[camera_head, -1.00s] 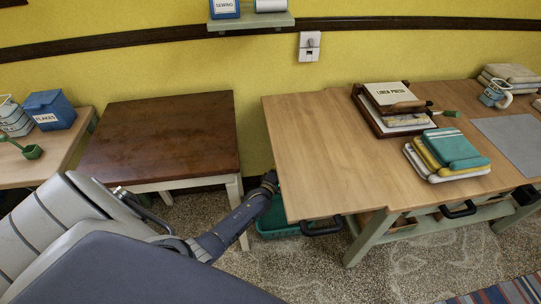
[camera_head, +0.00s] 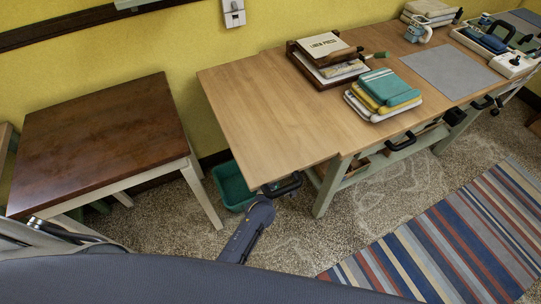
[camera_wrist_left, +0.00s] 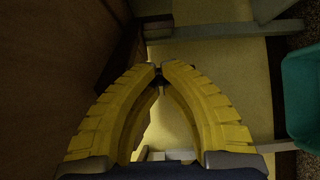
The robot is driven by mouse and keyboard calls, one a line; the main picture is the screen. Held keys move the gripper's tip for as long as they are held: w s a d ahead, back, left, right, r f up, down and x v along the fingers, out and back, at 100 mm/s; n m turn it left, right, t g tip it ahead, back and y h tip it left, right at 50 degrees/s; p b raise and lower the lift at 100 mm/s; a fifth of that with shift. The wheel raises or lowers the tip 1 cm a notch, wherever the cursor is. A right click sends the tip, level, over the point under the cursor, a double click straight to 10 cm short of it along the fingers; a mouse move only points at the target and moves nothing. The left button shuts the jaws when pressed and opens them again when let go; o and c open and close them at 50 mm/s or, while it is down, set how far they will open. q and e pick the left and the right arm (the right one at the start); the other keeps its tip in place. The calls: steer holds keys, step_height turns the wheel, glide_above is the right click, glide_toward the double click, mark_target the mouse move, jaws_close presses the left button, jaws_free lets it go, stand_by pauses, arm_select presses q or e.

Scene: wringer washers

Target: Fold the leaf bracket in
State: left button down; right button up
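The wooden work table (camera_head: 290,110) has a leaf (camera_head: 245,105) at its left end, standing out level. In the left wrist view my left gripper (camera_wrist_left: 159,70) shows two yellow fingers, bowed apart in the middle with tips together. Nothing clear is held between them. Dark brown wood (camera_wrist_left: 125,55) lies just beyond the tips; I cannot tell whether it is the leaf bracket. My right gripper is not in view.
A teal crate (camera_head: 234,186) stands on the floor under the leaf, and at the right in the left wrist view (camera_wrist_left: 303,95). A dark-topped side table (camera_head: 100,135) stands to the left. A linen press (camera_head: 325,50) and folded cloths (camera_head: 385,92) lie on the table.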

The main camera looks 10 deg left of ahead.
arm_select(q)
steer(key=shift+d, duration=0.5)
steer(key=shift+s, duration=0.15)
steer(key=s, duration=1.1)
steer(key=shift+s+a, duration=0.3)
steer(key=shift+s, duration=0.1)
